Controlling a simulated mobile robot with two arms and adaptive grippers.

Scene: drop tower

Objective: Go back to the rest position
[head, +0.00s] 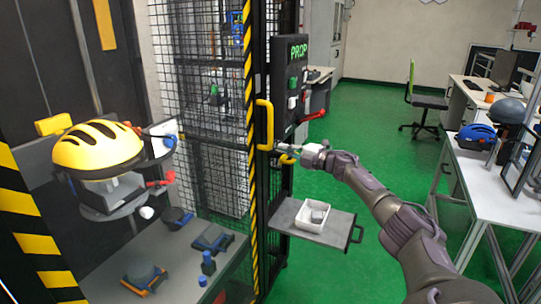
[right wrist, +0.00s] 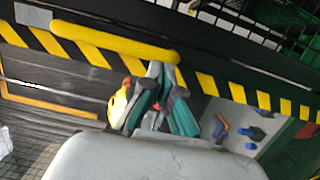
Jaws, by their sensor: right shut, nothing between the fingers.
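My right gripper (head: 287,153) is at the end of my outstretched right arm, beside the yellow door handle (head: 264,125) of the drop tower. In the right wrist view its fingers (right wrist: 160,78) are together and empty, close to the yellow handle (right wrist: 115,42). I cannot tell whether they touch it. My left gripper is in neither view.
A yellow helmet (head: 97,147) sits inside the tower. The control panel (head: 291,80) is above my right gripper. A side shelf (head: 335,220) with a white tray (head: 312,228) is below. A white table (head: 503,186) stands right; green floor lies between.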

